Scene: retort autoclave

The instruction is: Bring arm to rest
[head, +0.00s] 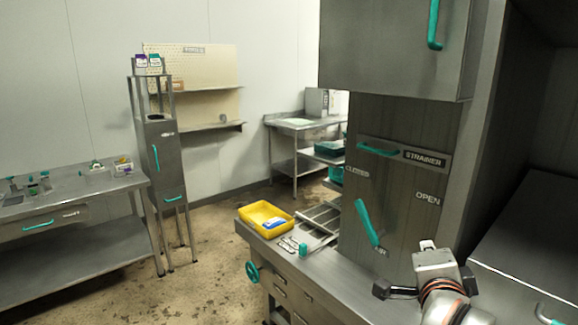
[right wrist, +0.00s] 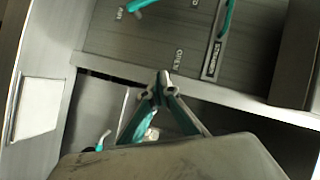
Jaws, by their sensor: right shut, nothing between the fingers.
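My right gripper (head: 384,290) is low at the right in the head view, on the end of my pale, orange-ringed arm. It appears in front of the steel counter edge, near the strainer panel (head: 385,205). In the right wrist view the fingers (right wrist: 163,80) meet at their tips with nothing between them. The gripper is shut and empty. My left arm and gripper are not in view.
The panel carries a teal lever (head: 367,222) and a teal strainer handle (head: 380,150). A yellow tray (head: 248,212) stands on the counter (head: 325,268). A side table (head: 75,190) and narrow cabinet (head: 162,160) stand left. Floor (head: 210,260) between is clear.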

